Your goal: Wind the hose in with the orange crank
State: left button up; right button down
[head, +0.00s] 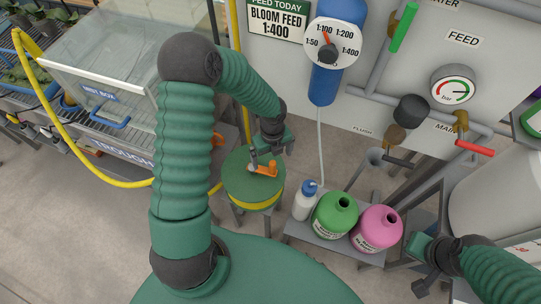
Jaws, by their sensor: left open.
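The hose reel is a round green drum (240,180) with yellow hose showing under its top plate. The orange crank (266,170) lies on top of the drum. My left gripper (263,163) is open just above and at the crank; whether its fingers touch the crank is too small to tell. Yellow hose (62,118) loops along the left by the bench and runs toward the reel.
A clear-lidded mist box (105,60) stands on the trough bench at left. A white bottle (304,203), a green jug (334,215) and a pink jug (376,230) stand on a low shelf right of the reel. Pipes and valves cover the wall panel (275,75) behind.

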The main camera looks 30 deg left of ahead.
aim_at(273, 163)
pick_arm(q)
jog(key=shift+d+f, duration=0.25)
jog(key=shift+d, duration=0.1)
jog(key=shift+s+d+r, duration=0.1)
jog(key=shift+d+r, duration=0.15)
jog(key=shift+a+f, duration=0.15)
jog(key=shift+a, duration=0.15)
jog(key=shift+a+f+b, duration=0.3)
jog(key=shift+a+f, duration=0.05)
jog(key=shift+f, duration=0.45)
jog(key=shift+d+f+b, duration=0.3)
jog(key=shift+f+b, duration=0.35)
jog(key=shift+f, duration=0.2)
jog(key=shift+a+f+b, duration=0.2)
jog(key=shift+f+b, duration=0.15)
jog(key=shift+f, duration=0.35)
jog(key=shift+a+f+b, duration=0.2)
jog(key=shift+f+b, duration=0.1)
jog(key=shift+f, duration=0.35)
jog(key=shift+d+f+b, duration=0.1)
jog(key=shift+f+b, duration=0.3)
jog(key=shift+f, duration=0.35)
pick_arm(e)
jog(key=f, duration=0.2)
jog(key=d+f, duration=0.1)
jog(key=f, duration=0.1)
jog(key=shift+f, duration=0.35)
